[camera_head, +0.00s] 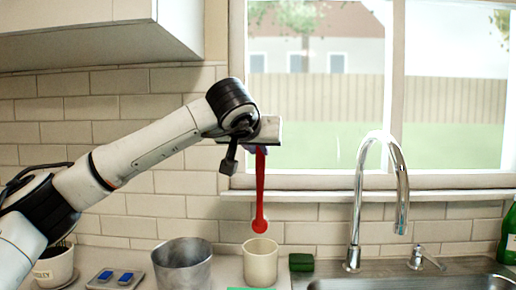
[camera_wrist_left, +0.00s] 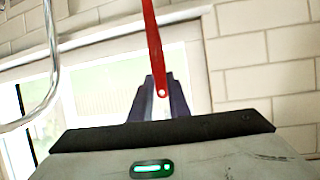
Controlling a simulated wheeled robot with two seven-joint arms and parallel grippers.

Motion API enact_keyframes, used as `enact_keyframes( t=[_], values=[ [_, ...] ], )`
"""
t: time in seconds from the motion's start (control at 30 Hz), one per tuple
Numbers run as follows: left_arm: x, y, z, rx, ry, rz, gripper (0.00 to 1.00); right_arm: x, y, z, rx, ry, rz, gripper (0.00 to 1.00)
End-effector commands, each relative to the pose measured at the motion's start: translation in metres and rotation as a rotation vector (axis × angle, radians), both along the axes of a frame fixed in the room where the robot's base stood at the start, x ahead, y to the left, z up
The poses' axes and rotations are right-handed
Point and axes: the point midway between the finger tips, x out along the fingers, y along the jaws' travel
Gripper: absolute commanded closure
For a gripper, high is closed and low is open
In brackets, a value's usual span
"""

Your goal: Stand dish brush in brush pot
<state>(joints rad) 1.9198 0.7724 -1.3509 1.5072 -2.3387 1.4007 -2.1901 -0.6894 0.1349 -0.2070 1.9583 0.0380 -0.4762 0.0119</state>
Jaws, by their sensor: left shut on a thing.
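My left gripper (camera_head: 262,150) is shut on the red dish brush (camera_head: 260,190), near its upper end. The brush hangs almost upright, with a rounded red lower end. That end is just above the cream pot (camera_head: 261,265), which looks like the brush pot and stands on the counter. The brush appears apart from the pot's rim. In the left wrist view the red brush (camera_wrist_left: 152,40) extends from between the dark fingers (camera_wrist_left: 162,98); the pot is not visible there. My right gripper is out of view.
A green sponge (camera_head: 301,262) is close on the right. The faucet (camera_head: 355,215) and sink (camera_head: 420,283) lie further right.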

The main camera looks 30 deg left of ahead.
Motion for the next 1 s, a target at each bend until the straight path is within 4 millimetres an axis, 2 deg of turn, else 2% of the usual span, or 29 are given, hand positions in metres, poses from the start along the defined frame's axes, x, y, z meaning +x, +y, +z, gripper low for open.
enact_keyframes(
  t=[0.1, 1.0],
  values=[
    [0.0, 0.0, -0.014, 0.0, -0.001, 0.0, 1.0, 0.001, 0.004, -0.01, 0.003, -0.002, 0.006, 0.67],
    [0.0, 0.0, -0.081, 0.001, 0.0, -0.001, 1.0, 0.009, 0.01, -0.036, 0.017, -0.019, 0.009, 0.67]
  ],
)
